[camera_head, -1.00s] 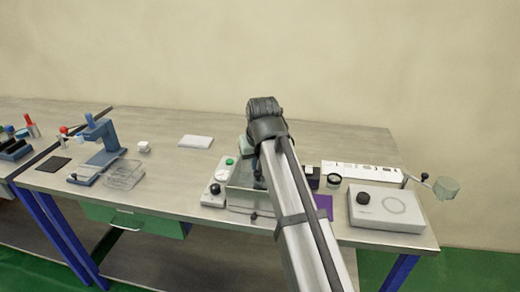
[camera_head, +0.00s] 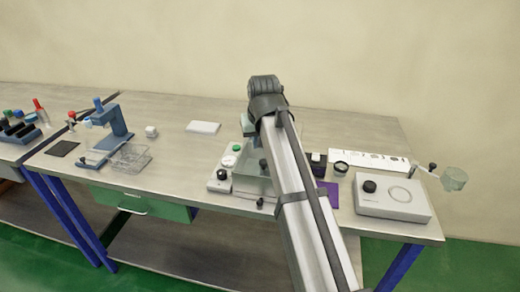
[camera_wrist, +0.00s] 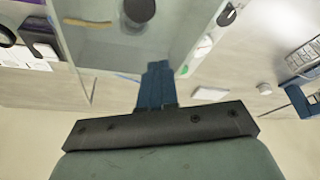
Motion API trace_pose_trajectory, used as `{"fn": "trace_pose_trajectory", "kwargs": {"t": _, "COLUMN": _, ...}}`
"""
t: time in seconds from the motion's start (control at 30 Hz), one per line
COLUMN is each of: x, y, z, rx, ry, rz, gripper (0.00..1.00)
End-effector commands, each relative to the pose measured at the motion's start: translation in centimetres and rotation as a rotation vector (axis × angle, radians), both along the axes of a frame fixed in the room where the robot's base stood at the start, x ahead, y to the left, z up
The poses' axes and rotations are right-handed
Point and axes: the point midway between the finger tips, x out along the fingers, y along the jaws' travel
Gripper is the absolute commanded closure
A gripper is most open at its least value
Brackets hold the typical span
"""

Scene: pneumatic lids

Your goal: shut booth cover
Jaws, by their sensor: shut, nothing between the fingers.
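The booth (camera_head: 252,183) is a pale, see-through box near the front edge of the table, partly hidden behind my arm in the head view. In the wrist view its clear panel (camera_wrist: 115,50) fills the upper middle, with a dark round knob (camera_wrist: 139,10) and a yellowish strip seen on or through it. I cannot tell how far the cover stands open. My gripper (camera_wrist: 156,68) shows blue fingers shut together and empty, in front of the clear panel in the picture. I cannot tell whether they touch it.
A control panel (camera_head: 222,174) with a green button and dark knob stands left of the booth. A white box (camera_head: 393,198) with a black knob is at right. A blue stand (camera_head: 112,128) and clear tray (camera_head: 130,156) are at left. The table behind is mostly clear.

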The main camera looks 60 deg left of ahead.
Motion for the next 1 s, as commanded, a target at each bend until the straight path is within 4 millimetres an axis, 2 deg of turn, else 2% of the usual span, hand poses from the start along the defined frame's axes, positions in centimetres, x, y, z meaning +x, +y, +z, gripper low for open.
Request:
{"fn": "trace_pose_trajectory", "kwargs": {"t": 0.03, "x": -0.2, "y": -0.6, "z": 1.3, "rx": 0.004, "ry": -0.002, "rz": 0.000, "gripper": 1.00}}
{"fn": "trace_pose_trajectory", "kwargs": {"t": 0.2, "x": -0.5, "y": -1.6, "z": 4.3, "rx": 0.004, "ry": -0.002, "rz": 0.000, "gripper": 1.00}}
{"fn": "trace_pose_trajectory", "kwargs": {"t": 0.5, "x": -0.9, "y": -2.9, "z": 8.1, "rx": 0.004, "ry": -0.002, "rz": 0.000, "gripper": 1.00}}
{"fn": "trace_pose_trajectory", "kwargs": {"t": 0.7, "x": -1.0, "y": -3.3, "z": 9.1, "rx": 0.003, "ry": -0.002, "rz": 0.000, "gripper": 1.00}}
{"fn": "trace_pose_trajectory", "kwargs": {"t": 0.9, "x": -1.0, "y": -3.3, "z": 9.2, "rx": 0.003, "ry": -0.001, "rz": -0.001, "gripper": 1.00}}
{"fn": "trace_pose_trajectory", "kwargs": {"t": 1.0, "x": -0.2, "y": -3.3, "z": 9.0, "rx": 0.012, "ry": 0.001, "rz": -0.012, "gripper": 1.00}}
